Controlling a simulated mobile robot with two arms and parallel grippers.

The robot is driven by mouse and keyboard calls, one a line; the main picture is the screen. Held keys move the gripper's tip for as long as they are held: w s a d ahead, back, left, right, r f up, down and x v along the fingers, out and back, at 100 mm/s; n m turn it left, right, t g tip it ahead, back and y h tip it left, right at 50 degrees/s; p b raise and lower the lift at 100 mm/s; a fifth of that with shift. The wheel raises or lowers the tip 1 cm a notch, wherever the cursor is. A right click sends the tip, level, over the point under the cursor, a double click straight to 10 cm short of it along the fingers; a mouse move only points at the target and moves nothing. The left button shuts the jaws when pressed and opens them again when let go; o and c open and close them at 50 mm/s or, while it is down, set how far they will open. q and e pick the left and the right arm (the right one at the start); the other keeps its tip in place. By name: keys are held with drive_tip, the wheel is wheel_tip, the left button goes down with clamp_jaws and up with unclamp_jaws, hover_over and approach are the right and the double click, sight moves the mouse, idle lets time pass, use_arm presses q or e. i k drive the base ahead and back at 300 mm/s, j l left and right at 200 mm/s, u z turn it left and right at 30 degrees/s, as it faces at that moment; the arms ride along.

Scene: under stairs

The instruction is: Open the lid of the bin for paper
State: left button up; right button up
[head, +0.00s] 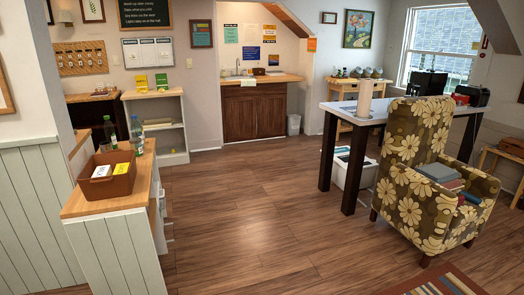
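A small pale bin (293,124) stands on the floor at the back, just right of the dark wooden sink cabinet (253,112). It is too small in view to tell a label or whether its lid is open or shut. A larger white container (350,177) sits under the white-topped table, partly hidden by the table legs and armchair. Dark and bluish items show at its top. I cannot tell which of these, if either, is the bin for paper. Neither of my grippers is in view.
A white-topped table (345,112) with dark legs and a flowered armchair (410,150) with books stand at right. A wooden-topped cabinet (105,206) with a brown basket (118,187) and bottles stands at left. The wooden floor (240,200) between is clear.

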sight(345, 150)
drive_tip(key=i+u, duration=0.3)
drive_tip(key=i, duration=2.8)
drive_tip(key=i+z, duration=0.1)
drive_tip(key=i, duration=1)
drive_tip(key=i+j, duration=0.15)
drive_tip(key=i, duration=0.9)
drive_tip(key=i+j, duration=0.1)
drive_tip(key=i, duration=1)
drive_tip(key=i+z, duration=0.45)
drive_tip(key=i+j+z, duration=0.25)
drive_tip(key=z, duration=0.15)
drive_tip(key=i+j+z, duration=0.7)
drive_tip(key=z, duration=0.2)
drive_tip(key=i+j+z, duration=0.15)
drive_tip(key=j+z, duration=0.25)
drive_tip(key=j, duration=0.15)
drive_tip(key=i+j+z, duration=0.15)
drive_tip(key=j+z, duration=0.35)
drive_tip(key=j, duration=0.35)
drive_tip(key=j+z, duration=0.45)
drive_tip(key=j, duration=0.45)
drive_tip(key=i+z, duration=0.15)
drive_tip(key=z, duration=0.45)
